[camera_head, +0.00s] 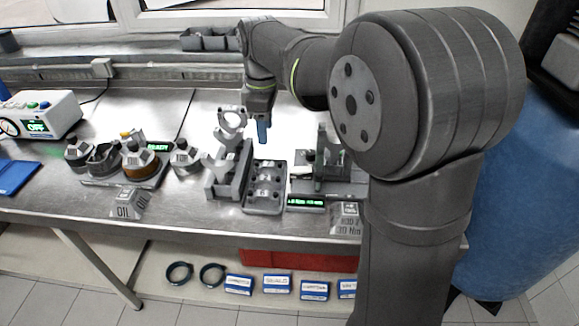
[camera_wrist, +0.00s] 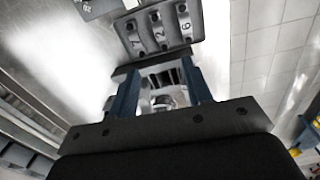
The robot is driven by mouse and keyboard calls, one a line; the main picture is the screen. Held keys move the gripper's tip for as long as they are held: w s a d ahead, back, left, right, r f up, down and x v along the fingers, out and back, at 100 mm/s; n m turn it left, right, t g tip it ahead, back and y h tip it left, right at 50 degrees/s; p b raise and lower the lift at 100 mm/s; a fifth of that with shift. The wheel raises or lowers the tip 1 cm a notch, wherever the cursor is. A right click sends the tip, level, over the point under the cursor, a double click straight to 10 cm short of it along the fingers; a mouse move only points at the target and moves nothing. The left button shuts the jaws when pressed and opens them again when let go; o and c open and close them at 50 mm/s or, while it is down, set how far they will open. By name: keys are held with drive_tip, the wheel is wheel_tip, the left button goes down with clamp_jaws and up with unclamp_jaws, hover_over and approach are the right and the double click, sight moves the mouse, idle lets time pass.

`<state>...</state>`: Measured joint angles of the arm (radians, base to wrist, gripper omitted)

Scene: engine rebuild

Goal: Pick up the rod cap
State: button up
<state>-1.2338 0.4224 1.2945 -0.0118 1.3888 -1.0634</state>
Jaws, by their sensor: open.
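My gripper (camera_head: 262,132) points down over the bench, behind the dark tray, with its blue fingers in view. In the wrist view my gripper (camera_wrist: 161,92) is open, its two blue fingers apart. A grey part with a bright rounded piece (camera_wrist: 161,100) shows in the gap between them, partly hidden by the gripper body; I cannot tell whether it is the rod cap. The dark tray (camera_head: 263,208) holds several small light metal pieces. I cannot single out the rod cap for certain.
A grey stand (camera_head: 226,180) holding a ring-ended metal part is left of the tray. A fixture (camera_head: 330,170) with a green display is right of it.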

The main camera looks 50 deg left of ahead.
drive_tip(key=a+f, duration=0.1)
hover_over(266, 177)
drive_tip(key=shift+n, duration=0.3)
drive_tip(key=f, duration=1.1)
drive_tip(key=shift+s+d, duration=0.15)
drive_tip(key=shift+d, duration=0.05)
drive_tip(key=shift+a+f, duration=0.15)
drive_tip(key=shift+f, duration=3.05)
clamp_jaws()
